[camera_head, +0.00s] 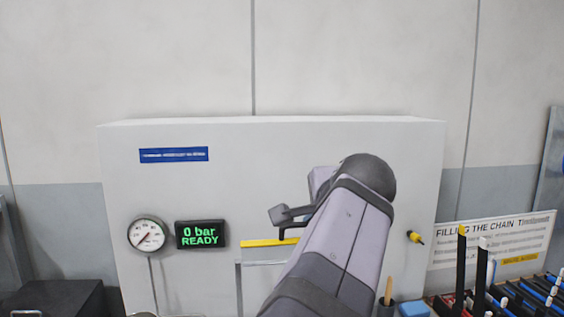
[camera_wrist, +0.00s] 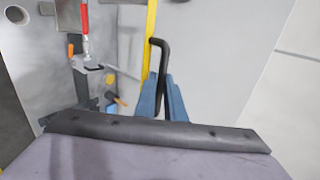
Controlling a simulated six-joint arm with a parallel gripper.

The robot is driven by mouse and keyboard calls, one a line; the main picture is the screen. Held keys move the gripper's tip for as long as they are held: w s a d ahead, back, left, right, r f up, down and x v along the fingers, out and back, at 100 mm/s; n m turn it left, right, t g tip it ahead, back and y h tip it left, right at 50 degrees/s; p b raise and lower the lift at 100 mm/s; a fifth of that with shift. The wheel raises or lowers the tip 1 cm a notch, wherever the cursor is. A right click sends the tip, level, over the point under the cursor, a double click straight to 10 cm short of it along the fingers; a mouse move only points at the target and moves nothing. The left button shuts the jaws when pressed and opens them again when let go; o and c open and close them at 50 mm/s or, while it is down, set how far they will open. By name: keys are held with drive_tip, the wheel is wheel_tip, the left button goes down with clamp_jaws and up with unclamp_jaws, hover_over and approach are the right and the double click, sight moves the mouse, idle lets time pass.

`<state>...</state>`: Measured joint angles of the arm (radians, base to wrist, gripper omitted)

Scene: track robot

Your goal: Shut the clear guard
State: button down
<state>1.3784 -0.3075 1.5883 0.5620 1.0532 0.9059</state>
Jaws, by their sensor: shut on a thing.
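The clear guard shows in the head view as a see-through panel with a yellow top edge (camera_head: 262,243), partly hidden by my arm. In the wrist view its yellow edge (camera_wrist: 151,30) runs up the picture. A black bent handle (camera_wrist: 164,52) stands beside that edge. My gripper (camera_wrist: 165,90) has blue fingers, closed on the black handle, one on each side of it. In the head view my fingers and the handle are hidden behind my arm.
A gauge (camera_head: 147,234) and a green display (camera_head: 200,235) reading "0 bar READY" are on the pale panel. A red-and-silver fixture (camera_wrist: 85,25) shows left of the yellow edge in the wrist view. Several dark upright parts crowd the right, near a sign (camera_head: 490,240).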

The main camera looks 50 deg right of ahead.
wheel_tip(320, 180, down, 5)
drive_tip(key=s+a+b, duration=0.3)
drive_tip(key=b, duration=0.7)
idle(0.4)
wheel_tip(320, 180, down, 6)
drive_tip(key=s+a+b, duration=0.2)
drive_tip(key=b, duration=0.7)
drive_tip(key=shift+f, duration=0.1)
idle(0.5)
wheel_tip(320, 180, down, 7)
drive_tip(key=s+a+b, duration=0.1)
drive_tip(key=b, duration=0.7)
drive_tip(key=shift+s+a+r, duration=0.2)
